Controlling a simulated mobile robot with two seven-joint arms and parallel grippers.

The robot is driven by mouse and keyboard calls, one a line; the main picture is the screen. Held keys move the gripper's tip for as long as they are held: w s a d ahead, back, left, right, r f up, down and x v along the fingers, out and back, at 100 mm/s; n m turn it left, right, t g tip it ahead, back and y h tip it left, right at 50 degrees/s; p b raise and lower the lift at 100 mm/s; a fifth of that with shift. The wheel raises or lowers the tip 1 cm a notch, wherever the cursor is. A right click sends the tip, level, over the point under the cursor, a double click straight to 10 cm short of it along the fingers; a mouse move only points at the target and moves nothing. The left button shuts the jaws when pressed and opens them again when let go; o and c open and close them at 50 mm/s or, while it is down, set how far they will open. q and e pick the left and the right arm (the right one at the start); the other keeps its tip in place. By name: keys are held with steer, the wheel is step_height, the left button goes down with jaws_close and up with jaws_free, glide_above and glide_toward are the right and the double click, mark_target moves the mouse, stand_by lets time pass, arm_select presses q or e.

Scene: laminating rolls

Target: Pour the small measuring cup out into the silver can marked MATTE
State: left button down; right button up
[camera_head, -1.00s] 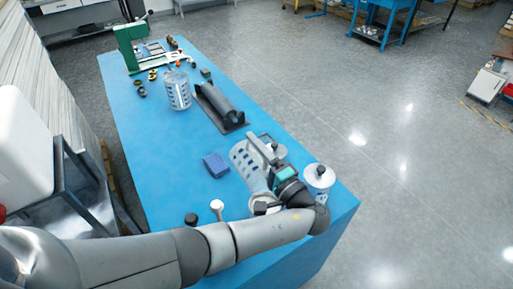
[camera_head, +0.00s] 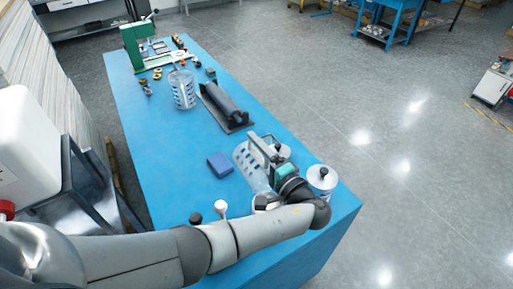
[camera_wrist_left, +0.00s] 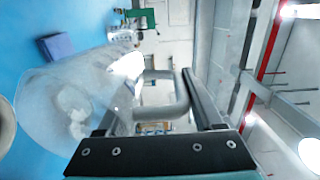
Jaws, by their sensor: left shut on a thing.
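My left gripper (camera_head: 264,150) is shut on the handle of a clear measuring cup (camera_head: 247,164) with grey marks. In the left wrist view the clear cup (camera_wrist_left: 75,105) is left of the fingers, its grey handle between them; I cannot tell what is inside. A silver can with a black knob (camera_head: 321,179) stands to the right of my gripper. Another pale round can (camera_head: 284,151) shows partly behind the gripper, and a round container (camera_head: 262,201) is partly hidden by my arm. No MATTE lettering is readable. My right gripper is not in view.
A blue block (camera_head: 220,165) lies left of the cup. Another clear, marked vessel (camera_head: 183,90) and a dark roller on a base (camera_head: 225,108) stand farther back. A green press (camera_head: 135,45) is at the far end. A white-topped item (camera_head: 220,208) and a black knob (camera_head: 195,218) are near my arm.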

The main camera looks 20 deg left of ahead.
mark_target(251, 149)
arm_select(q)
steer(key=shift+w+a+f+g+h+p, duration=0.35)
steer(key=shift+a+h+p, duration=0.15)
steer(key=shift+w+a+f+g+h+p, duration=0.3)
steer(key=shift+a+g+h+p, duration=0.05)
steer(key=shift+a+h+p, duration=0.15)
steer(key=shift+w+a+f, duration=0.1)
steer(key=shift+f, duration=0.1)
steer(key=shift+w+a+f+g+h+p, duration=0.3)
steer(key=shift+f+g+h+p, duration=0.1)
steer(key=shift+f+h, duration=0.1)
steer(key=shift+w+a+f+g+h+p, duration=0.15)
steer(key=shift+a+f+g+h+p, duration=0.15)
steer(key=shift+f+h+p, duration=0.15)
steer(key=shift+w+a+f+h, duration=0.2)
steer(key=shift+a+f+h, duration=0.15)
steer(key=shift+h, duration=0.1)
stand_by(0.3)
steer(key=shift+w+a+f+g+h, duration=0.25)
steer(key=shift+a+g+h, duration=0.05)
steer(key=shift+g+h, duration=0.3)
steer(key=shift+w+a+f+g+h, duration=0.2)
steer(key=shift+a+g+h, duration=0.05)
steer(key=shift+g+h, duration=0.3)
